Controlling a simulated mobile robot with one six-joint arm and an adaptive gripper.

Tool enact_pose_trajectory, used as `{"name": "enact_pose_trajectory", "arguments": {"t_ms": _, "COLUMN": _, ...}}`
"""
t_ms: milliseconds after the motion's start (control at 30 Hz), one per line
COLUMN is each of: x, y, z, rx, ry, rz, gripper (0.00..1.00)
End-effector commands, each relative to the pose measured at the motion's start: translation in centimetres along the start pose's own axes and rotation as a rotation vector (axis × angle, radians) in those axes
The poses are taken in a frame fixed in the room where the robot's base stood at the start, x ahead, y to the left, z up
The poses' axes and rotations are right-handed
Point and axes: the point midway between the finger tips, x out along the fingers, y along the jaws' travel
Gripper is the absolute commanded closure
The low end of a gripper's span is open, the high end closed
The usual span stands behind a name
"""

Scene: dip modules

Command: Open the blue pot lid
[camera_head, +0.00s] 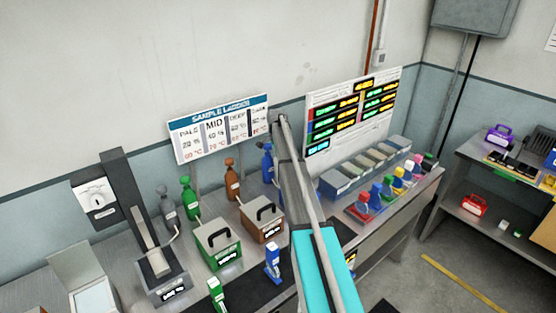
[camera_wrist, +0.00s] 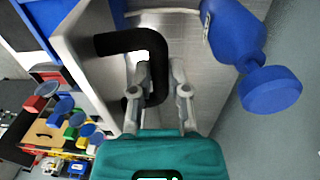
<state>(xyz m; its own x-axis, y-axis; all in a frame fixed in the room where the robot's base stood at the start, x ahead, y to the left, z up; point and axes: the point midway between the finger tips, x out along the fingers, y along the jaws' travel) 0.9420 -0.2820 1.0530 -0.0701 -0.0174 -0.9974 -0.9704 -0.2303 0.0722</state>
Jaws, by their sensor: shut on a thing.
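In the wrist view my gripper (camera_wrist: 162,80) is shut on the black handle (camera_wrist: 130,42) of the blue pot lid (camera_wrist: 88,62). The lid is a pale metal plate, and the handle is a black bracket passing between the fingers. Blue parts of the pot (camera_wrist: 36,22) show beside the lid at the upper left. I cannot tell whether there is a gap between lid and pot. In the head view my arm hides the blue pot and my gripper.
A blue bottle (camera_wrist: 240,38) stands close to the right of my fingers; it also shows in the head view (camera_head: 267,163). A green pot (camera_head: 220,245) and a brown pot (camera_head: 263,222) stand left of my arm. Several coloured pieces (camera_head: 385,187) line the bench to the right.

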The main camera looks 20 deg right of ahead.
Motion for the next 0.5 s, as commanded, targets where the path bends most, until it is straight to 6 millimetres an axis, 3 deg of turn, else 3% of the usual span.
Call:
{"name": "enact_pose_trajectory", "arguments": {"t_ms": 433, "x": 0.17, "y": -0.83, "z": 0.38, "rx": -0.006, "ry": -0.002, "rz": -0.011, "gripper": 1.0}}
{"name": "enact_pose_trajectory", "arguments": {"t_ms": 467, "x": 0.17, "y": -0.85, "z": 0.4, "rx": -0.006, "ry": -0.002, "rz": -0.011, "gripper": 0.77}}
{"name": "enact_pose_trajectory", "arguments": {"t_ms": 500, "x": 0.17, "y": -0.87, "z": 0.41, "rx": -0.006, "ry": -0.001, "rz": -0.011, "gripper": 0.69}}
